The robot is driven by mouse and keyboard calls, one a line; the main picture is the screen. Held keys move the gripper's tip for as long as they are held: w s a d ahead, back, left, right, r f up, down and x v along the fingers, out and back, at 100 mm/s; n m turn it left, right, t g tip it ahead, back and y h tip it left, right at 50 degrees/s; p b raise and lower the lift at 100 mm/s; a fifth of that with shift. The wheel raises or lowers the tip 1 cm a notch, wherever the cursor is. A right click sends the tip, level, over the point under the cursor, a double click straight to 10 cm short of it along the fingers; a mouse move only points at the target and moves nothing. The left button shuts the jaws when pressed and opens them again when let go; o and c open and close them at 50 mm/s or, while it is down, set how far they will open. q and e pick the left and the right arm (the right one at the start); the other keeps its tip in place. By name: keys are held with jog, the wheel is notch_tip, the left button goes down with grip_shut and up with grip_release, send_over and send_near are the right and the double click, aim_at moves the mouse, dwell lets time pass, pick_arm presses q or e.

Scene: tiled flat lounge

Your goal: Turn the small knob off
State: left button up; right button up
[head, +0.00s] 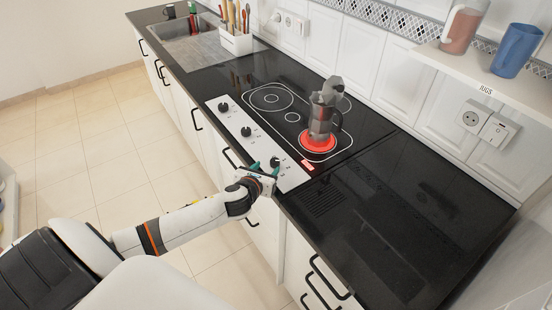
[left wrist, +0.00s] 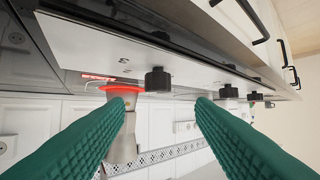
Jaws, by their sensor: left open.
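A white control panel (head: 258,146) with black knobs runs along the front of the black hob. The nearest knob (head: 275,161) is beside my left gripper (head: 264,168), whose green fingers are open and empty at the panel's near end. In the left wrist view, which is upside down, this knob (left wrist: 158,80) appears between the two fingertips (left wrist: 160,103), apart from both. Two more knobs, the middle one (head: 246,131) and the far one (head: 223,107), sit farther along the panel. I cannot tell the knobs' sizes apart clearly. My right gripper is not in view.
A grey moka pot (head: 322,118) stands on a glowing red burner (head: 318,144); a red display (head: 308,165) is lit near it. A utensil holder (head: 236,43) stands by the sink (head: 188,28). Jugs (head: 516,50) are on a shelf. The near counter (head: 380,220) is clear.

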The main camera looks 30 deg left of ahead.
aim_at(275, 161)
pick_arm(q)
jog(key=x, duration=0.8)
jog(key=shift+d, duration=0.1)
jog(key=shift+c, duration=0.3)
jog(key=c, duration=0.9)
